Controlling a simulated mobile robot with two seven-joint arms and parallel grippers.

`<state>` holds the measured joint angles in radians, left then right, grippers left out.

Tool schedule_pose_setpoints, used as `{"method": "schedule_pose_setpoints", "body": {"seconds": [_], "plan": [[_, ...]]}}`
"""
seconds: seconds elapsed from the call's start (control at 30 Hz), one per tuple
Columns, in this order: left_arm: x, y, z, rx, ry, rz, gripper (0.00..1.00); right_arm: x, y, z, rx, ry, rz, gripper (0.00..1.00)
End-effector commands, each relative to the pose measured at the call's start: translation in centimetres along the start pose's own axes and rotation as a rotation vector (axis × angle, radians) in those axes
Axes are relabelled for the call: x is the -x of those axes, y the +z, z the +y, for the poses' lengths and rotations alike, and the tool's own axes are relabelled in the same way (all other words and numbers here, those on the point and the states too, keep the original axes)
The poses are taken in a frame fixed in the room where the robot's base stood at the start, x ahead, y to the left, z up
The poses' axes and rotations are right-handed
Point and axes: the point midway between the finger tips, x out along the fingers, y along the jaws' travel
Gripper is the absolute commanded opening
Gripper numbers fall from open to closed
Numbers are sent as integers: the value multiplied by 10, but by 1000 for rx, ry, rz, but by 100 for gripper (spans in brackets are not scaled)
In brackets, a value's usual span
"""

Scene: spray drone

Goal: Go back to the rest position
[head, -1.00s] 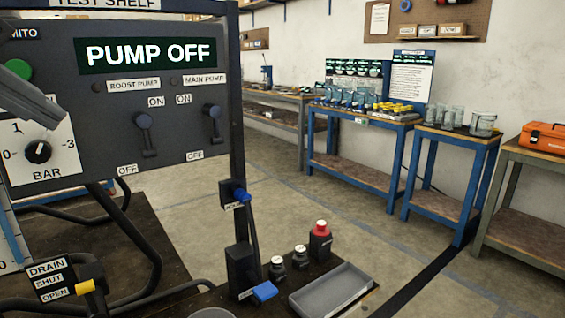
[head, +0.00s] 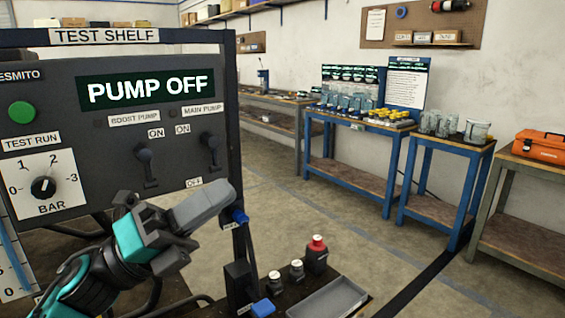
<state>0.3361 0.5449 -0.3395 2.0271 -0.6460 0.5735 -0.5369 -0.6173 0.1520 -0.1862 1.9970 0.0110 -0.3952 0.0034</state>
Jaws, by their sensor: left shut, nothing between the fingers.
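My left gripper (head: 222,194) is in front of the test panel (head: 90,135), below the pump switches, with its fingers pointing up and to the right. It is shut and empty. Its tip is close to a blue knob (head: 239,216) on the shelf post; I cannot tell whether they touch. The panel's display (head: 150,88) reads PUMP OFF. The boost pump switch (head: 146,165) and the main pump switch (head: 210,152) both hang with their levers down, toward OFF. My right gripper is not in view.
A grey tray (head: 330,300), small dark bottles, a red-capped bottle (head: 316,254) and a blue-topped item (head: 262,308) stand at the lower right of the shelf. Blue benches (head: 358,128) stand beyond open floor.

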Motion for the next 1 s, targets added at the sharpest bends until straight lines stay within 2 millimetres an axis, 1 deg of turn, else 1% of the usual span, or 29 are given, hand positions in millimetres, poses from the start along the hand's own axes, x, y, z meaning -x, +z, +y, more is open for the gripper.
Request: {"method": "schedule_pose_setpoints", "body": {"seconds": [0.03,0.07,0.13,0.17,0.2,0.27,0.3,0.37,0.4,0.47,0.5,0.57,0.6,0.7,0.73,0.8,0.83,0.9,1.0], "plan": [[12,2,18,154,39,-116,0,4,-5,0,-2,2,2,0],[20,4,29,244,62,-186,0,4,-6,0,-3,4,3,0],[44,2,58,452,116,-352,0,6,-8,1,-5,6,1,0],[56,-1,70,539,141,-424,0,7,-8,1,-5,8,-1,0],[73,-6,87,651,172,-519,0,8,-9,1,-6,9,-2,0],[100,-19,110,807,221,-657,0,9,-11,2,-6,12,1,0],[119,-30,124,907,252,-749,0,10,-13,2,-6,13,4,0],[149,-51,143,1054,300,-891,0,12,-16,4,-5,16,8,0],[169,-68,154,1150,332,-986,0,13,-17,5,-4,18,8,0],[201,-98,167,1286,379,-1133,0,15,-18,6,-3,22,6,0],[220,-119,172,1370,409,-1227,0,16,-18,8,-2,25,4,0],[246,-149,177,1478,448,-1357,0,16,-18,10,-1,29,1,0],[261,-168,179,1538,470,-1435,0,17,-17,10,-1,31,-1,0],[289,-207,177,1650,514,-1588,0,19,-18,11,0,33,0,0],[295,-216,176,1675,522,-1623,0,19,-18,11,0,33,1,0],[305,-231,174,1713,539,-1683,0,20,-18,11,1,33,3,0],[308,-236,173,1725,543,-1701,0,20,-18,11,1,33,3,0],[311,-242,172,1741,547,-1725,0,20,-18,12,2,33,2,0],[313,-244,172,1745,550,-1732,0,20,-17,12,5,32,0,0]]}}
